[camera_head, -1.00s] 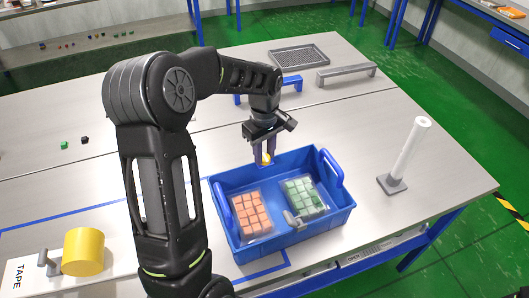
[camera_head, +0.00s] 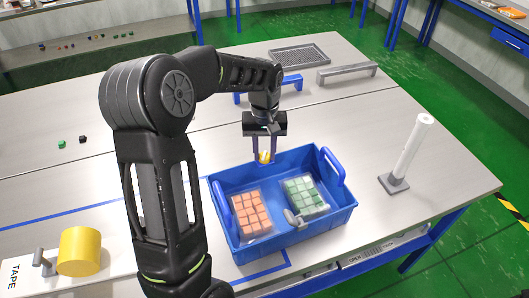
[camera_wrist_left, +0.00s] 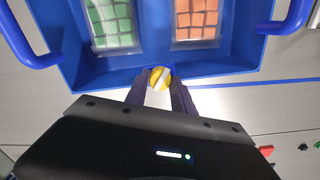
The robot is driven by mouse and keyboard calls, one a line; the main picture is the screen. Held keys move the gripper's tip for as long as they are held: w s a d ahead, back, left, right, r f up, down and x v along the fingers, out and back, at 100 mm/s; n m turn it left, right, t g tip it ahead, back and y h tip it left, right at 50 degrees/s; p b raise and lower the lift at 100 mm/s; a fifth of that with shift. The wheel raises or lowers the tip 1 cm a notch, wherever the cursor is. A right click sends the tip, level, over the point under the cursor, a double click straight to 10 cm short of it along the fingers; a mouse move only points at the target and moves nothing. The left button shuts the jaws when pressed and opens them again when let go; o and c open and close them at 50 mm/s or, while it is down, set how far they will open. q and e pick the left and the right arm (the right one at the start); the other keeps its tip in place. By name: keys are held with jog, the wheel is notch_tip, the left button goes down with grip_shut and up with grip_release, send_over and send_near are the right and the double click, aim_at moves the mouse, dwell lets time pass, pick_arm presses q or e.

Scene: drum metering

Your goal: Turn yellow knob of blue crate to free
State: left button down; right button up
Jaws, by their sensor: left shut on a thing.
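The blue crate (camera_head: 296,236) stands on the table and holds a pack of orange blocks (camera_head: 250,214) and a pack of green blocks (camera_head: 305,195). The yellow knob (camera_head: 264,157) is on the crate's far wall; it also shows in the left wrist view (camera_wrist_left: 160,78), with a pale stripe across it. My left gripper (camera_head: 265,158) points down at the far wall and is shut on the yellow knob, one finger on each side. A grey lever or latch (camera_head: 293,218) is at the crate's near wall. My right gripper is not in view.
A white upright roll on a grey stand (camera_head: 409,155) is to the right. A yellow tape roll (camera_head: 79,251) is at the lower left. A blue handle bar (camera_head: 290,83), a grey bar (camera_head: 346,73) and a mesh tray (camera_head: 299,54) lie behind.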

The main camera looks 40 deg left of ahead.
aim_at(265, 155)
pick_arm(q)
jog(key=m, duration=0.5)
jog(key=shift+m+b, duration=0.3)
jog(key=shift+b, duration=0.05)
jog(key=m, duration=0.5)
dwell(0.3)
jog(key=c, duration=1.1)
grip_release()
jog(key=shift+o, duration=0.2)
notch_tip(265, 155, up, 8)
jog(key=shift+f+b, duration=0.1)
jog(key=shift+b, duration=0.6)
